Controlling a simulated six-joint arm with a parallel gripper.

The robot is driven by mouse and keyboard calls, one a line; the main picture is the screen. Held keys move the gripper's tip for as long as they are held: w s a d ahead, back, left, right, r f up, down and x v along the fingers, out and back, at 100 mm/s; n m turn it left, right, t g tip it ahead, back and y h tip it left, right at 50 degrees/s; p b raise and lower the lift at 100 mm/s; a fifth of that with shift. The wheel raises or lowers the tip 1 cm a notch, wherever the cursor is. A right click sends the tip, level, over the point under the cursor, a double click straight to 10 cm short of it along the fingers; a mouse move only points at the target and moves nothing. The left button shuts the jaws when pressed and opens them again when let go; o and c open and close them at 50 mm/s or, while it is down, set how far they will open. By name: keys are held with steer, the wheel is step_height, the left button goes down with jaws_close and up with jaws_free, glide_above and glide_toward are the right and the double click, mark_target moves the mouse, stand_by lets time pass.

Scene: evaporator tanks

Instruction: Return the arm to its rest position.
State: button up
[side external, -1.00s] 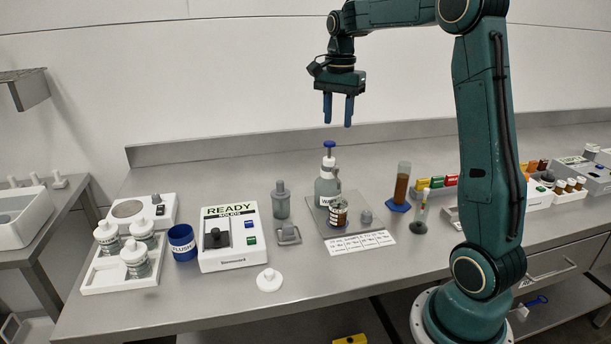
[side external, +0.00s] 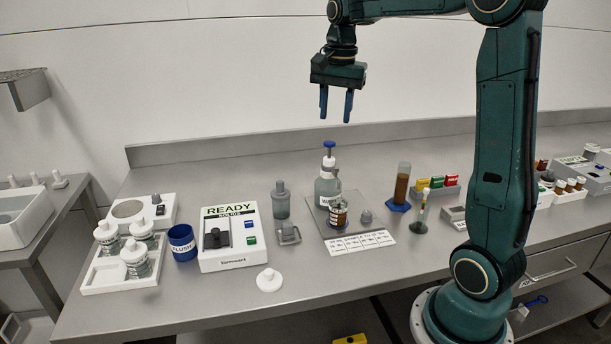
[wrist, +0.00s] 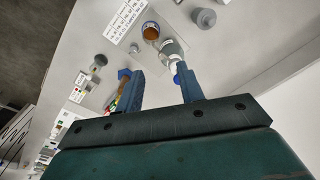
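My gripper (side external: 336,104) hangs above the back of the bench, its two blue fingers pointing down and spread apart with nothing between them. In the wrist view the fingers (wrist: 160,88) are also apart and empty. A small labelled jar with brown contents (side external: 338,213) stands in front of the bottle on a grey plate (side external: 318,222); the jar also shows in the wrist view (wrist: 151,31).
A white device reading READY (side external: 234,250), a blue FLUSH cup (side external: 183,243) and a tray of bottles (side external: 100,281) stand at left. A white lid (side external: 269,280) lies near the front edge. The air around my gripper is clear.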

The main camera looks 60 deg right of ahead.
steer(key=s+a+f+n+t, duration=0.2)
steer(key=s+a+n, duration=0.5)
steer(key=s+a, duration=0.1)
steer(key=s+a+f+n+t, duration=0.2)
steer(key=s+a+n, duration=0.6)
steer(key=s+a, duration=0.1)
steer(key=shift+s+a+f+n+t, duration=0.3)
steer(key=shift+a+f+t, duration=0.1)
steer(key=shift+a, duration=0.45)
